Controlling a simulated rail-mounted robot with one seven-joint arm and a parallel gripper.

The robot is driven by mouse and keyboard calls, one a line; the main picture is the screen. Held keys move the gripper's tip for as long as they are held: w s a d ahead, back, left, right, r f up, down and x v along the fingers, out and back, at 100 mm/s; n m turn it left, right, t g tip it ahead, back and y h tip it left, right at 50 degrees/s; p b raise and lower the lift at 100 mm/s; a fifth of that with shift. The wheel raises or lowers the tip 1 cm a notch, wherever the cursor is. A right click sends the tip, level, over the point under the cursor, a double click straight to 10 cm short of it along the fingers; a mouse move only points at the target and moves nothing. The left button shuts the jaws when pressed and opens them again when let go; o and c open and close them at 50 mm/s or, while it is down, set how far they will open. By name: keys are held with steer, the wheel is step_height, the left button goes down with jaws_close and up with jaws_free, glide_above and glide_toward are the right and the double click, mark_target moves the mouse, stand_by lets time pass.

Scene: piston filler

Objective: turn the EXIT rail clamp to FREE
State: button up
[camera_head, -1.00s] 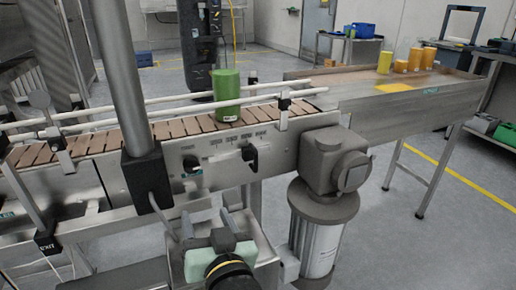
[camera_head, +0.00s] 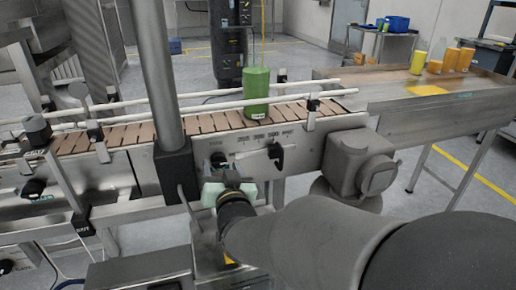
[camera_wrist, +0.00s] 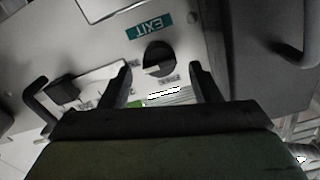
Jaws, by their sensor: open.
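The EXIT rail clamp shows in the wrist view as a round black knob (camera_wrist: 158,58) on a grey panel. A teal EXIT label (camera_wrist: 150,25), upside down, sits above it, and small labels lie around it, too small to read. My gripper (camera_wrist: 160,70) is open and empty, with one finger on each side of the knob in the picture; I cannot tell whether they touch it. In the head view my gripper (camera_head: 228,163) is in front of the conveyor's side panel, left of a black selector (camera_head: 275,155), and largely hides the knob.
A green cylinder (camera_head: 256,93) stands on the slatted conveyor (camera_head: 205,122) behind the panel. A grey motor housing (camera_head: 358,165) is to the right. A dark post (camera_head: 165,90) rises just left of my gripper. A black EXIT-marked block (camera_head: 83,226) is lower left.

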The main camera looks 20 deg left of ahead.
mark_target(219, 160)
steer(key=shift+x, duration=1.35)
steer(key=c, duration=1)
